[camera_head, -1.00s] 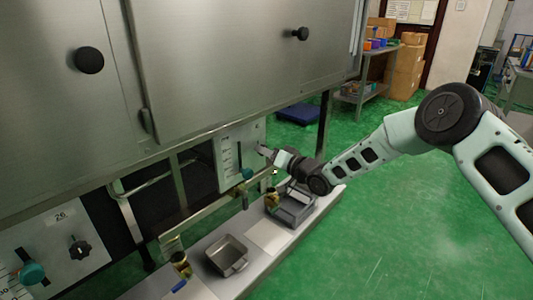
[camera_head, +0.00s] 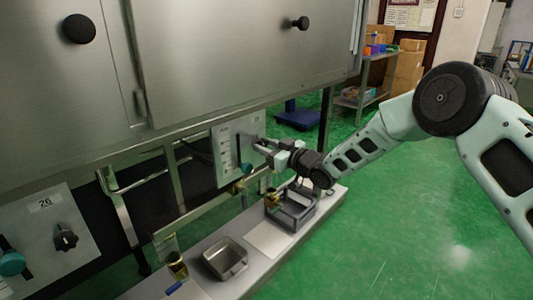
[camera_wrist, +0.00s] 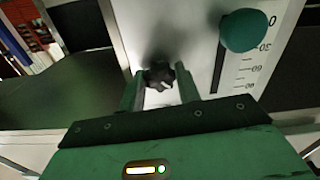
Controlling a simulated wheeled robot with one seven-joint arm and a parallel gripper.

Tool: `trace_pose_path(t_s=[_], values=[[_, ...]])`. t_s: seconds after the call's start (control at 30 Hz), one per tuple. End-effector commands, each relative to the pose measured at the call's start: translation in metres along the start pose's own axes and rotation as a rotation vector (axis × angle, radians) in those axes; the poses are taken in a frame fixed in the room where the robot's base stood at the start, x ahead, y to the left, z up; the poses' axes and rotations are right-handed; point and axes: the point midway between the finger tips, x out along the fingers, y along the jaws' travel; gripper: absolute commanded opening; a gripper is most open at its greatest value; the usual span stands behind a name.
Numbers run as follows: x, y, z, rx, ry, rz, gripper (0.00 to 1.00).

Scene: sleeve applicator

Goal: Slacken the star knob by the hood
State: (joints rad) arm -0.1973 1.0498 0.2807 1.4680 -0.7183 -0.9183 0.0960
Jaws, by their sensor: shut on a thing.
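In the wrist view a black star knob (camera_wrist: 159,76) on a pale panel sits between the two fingers of my gripper (camera_wrist: 160,88). The fingers are shut on it, one on each side. In the head view my gripper (camera_head: 262,147) reaches the far scale panel (camera_head: 224,160), and the knob there is hidden by it. A teal slider knob (camera_wrist: 245,30) stands beside a number scale on the same panel; it also shows in the head view (camera_head: 246,168). A second black star knob (camera_head: 64,237) is on the near panel marked 26 (camera_head: 45,218), well away from my gripper.
A steel cabinet (camera_head: 220,50) with round black knobs overhangs the panels. Below runs a bench (camera_head: 200,285) with a metal tray (camera_head: 225,258), a grey crate (camera_head: 290,215) and gold jars (camera_head: 177,265). Green floor (camera_head: 400,230) is free on the right.

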Motion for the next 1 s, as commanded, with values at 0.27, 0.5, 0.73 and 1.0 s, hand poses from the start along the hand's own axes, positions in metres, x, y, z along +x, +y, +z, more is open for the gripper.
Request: trace_pose_path(t_s=[0.27, 0.5, 0.73, 1.0], values=[[-0.0001, -0.0007, 0.0046, -0.262, -0.001, -0.001, 0.10], [-0.0003, -0.0002, 0.0046, -0.492, -0.001, -0.001, 0.10], [-0.0005, 0.0001, 0.0054, -0.710, -0.002, -0.001, 0.10], [-0.0003, 0.0000, 0.0055, -0.966, -0.002, -0.001, 0.10]])
